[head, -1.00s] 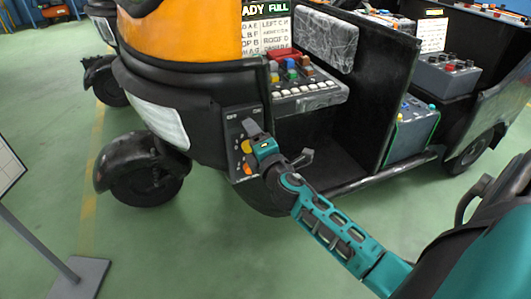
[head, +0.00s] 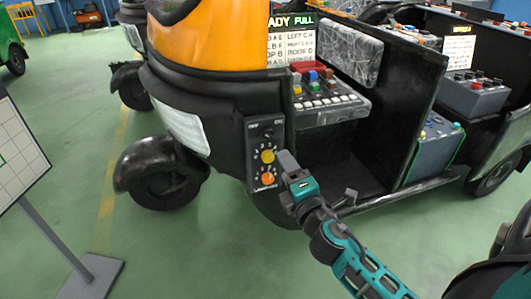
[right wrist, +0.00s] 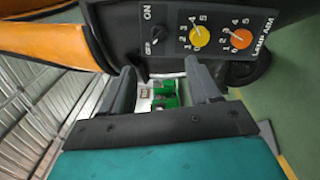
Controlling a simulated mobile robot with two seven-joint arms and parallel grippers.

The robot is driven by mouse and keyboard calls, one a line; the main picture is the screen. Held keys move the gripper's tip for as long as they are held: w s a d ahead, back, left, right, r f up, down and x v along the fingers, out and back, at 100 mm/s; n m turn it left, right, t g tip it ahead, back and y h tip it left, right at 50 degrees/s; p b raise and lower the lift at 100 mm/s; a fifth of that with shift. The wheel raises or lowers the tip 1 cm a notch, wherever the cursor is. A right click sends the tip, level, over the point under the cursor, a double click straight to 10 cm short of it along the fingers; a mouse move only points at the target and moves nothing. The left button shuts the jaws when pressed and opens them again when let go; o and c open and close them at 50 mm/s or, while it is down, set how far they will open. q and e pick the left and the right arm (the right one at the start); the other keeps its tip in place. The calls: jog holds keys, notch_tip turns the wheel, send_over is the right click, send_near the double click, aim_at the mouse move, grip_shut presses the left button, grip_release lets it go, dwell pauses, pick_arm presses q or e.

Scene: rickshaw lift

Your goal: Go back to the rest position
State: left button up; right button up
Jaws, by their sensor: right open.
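My right gripper (head: 290,163) is in front of the black control panel (head: 260,150) on the rickshaw's (head: 207,35) front, just to the right of its dials and apart from them as far as I can tell. The panel has an OFF/ON switch, a yellow dial (head: 267,156) and an orange dial (head: 267,178). In the right wrist view the two fingers of the right gripper (right wrist: 163,82) stand apart with nothing held between them. The yellow dial (right wrist: 200,36) and orange dial (right wrist: 241,39) show beyond the fingers. My left gripper is not in view.
The rickshaw's open cab has a button console (head: 325,98) and a low sill (head: 400,193). The front wheel (head: 160,180) is left of the panel. A stand with a white board (head: 18,150) is at the left. Green floor in front is clear.

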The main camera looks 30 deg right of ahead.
jog(key=s+a+f+m+g+y+p, duration=0.4)
jog(key=s+a+f+m+g+y, duration=0.2)
jog(key=s+a+f+m, duration=0.7)
jog(key=shift+s+a+f+m+g, duration=0.15)
jog(key=shift+a+f+m+g, duration=0.15)
jog(key=shift+a+f+m, duration=0.55)
jog(key=shift+d+r+m, duration=0.2)
jog(key=shift+d+m, duration=0.05)
jog(key=shift+d, duration=0.1)
